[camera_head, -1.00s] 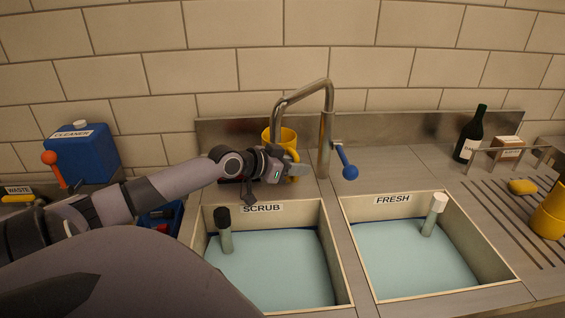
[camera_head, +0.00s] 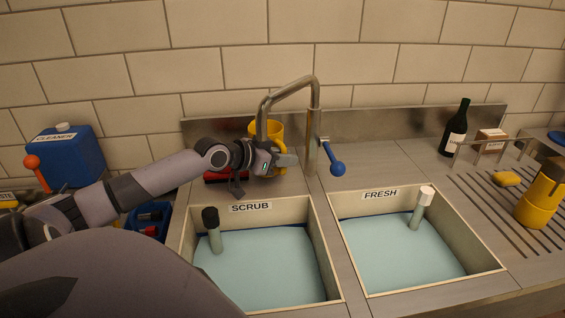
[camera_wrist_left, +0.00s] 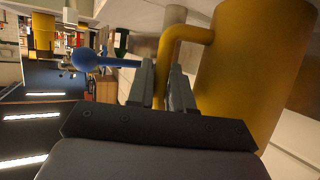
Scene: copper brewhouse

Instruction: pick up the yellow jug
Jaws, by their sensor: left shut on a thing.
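The yellow jug (camera_head: 267,128) stands behind the scrub basin, partly hidden by the tap and my left gripper. My left gripper (camera_head: 284,160) is at the jug's handle side. In the left wrist view the yellow jug (camera_wrist_left: 253,75) fills the right side, and its handle (camera_wrist_left: 165,65) passes between the two fingers of my left gripper (camera_wrist_left: 165,88), which are shut on it. The head view does not show clearly whether the jug's base touches the counter. My right gripper is not in view.
The steel tap (camera_head: 314,120) with a blue lever (camera_head: 337,168) stands close to the jug. The scrub basin (camera_head: 320,245) and fresh basin (camera_head: 400,291) hold pale liquid. A blue cleaner can (camera_head: 72,160) is at left; a dark bottle (camera_head: 455,130) and yellow jar (camera_head: 538,205) are at right.

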